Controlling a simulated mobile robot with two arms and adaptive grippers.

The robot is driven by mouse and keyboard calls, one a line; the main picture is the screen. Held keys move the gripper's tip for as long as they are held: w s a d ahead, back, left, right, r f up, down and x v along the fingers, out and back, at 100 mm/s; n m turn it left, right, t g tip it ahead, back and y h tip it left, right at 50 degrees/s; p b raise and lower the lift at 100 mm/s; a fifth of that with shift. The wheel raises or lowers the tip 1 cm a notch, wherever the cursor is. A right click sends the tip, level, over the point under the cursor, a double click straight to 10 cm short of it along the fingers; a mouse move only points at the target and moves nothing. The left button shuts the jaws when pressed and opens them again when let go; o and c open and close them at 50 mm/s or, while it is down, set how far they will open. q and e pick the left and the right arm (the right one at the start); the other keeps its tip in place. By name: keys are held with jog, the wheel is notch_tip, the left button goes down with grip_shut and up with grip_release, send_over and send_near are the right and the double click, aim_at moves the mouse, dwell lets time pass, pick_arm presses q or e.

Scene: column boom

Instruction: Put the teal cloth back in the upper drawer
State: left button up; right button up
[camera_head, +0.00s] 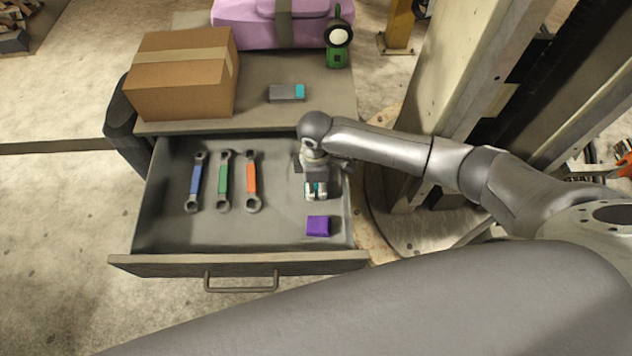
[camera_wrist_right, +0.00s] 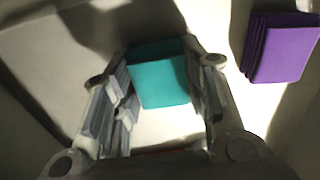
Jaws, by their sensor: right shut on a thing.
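The upper drawer (camera_head: 235,231) is pulled open below the cabinet top. My right gripper (camera_head: 316,192) is inside the drawer's right part, pointing down. It is shut on the teal cloth (camera_wrist_right: 160,80), a folded block between the fingers in the right wrist view. In the head view the gripper mostly hides the cloth. Whether the cloth touches the drawer floor I cannot tell. A folded purple cloth (camera_head: 318,226) lies in the drawer just in front of the gripper; it also shows in the right wrist view (camera_wrist_right: 282,47). My left gripper is not in view.
Blue (camera_head: 196,182), green (camera_head: 224,181) and orange (camera_head: 252,182) wrenches lie in the drawer's left and middle. On the cabinet top stand a cardboard box (camera_head: 180,85), a grey-teal block (camera_head: 287,93), a green lamp (camera_head: 338,45) and a pink bag (camera_head: 255,22). A column stands at right.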

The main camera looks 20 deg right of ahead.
jog(key=shift+f, duration=0.15)
jog(key=o, duration=0.9)
notch_tip(320, 180, up, 12)
jog(key=b, duration=0.1)
dwell(0.7)
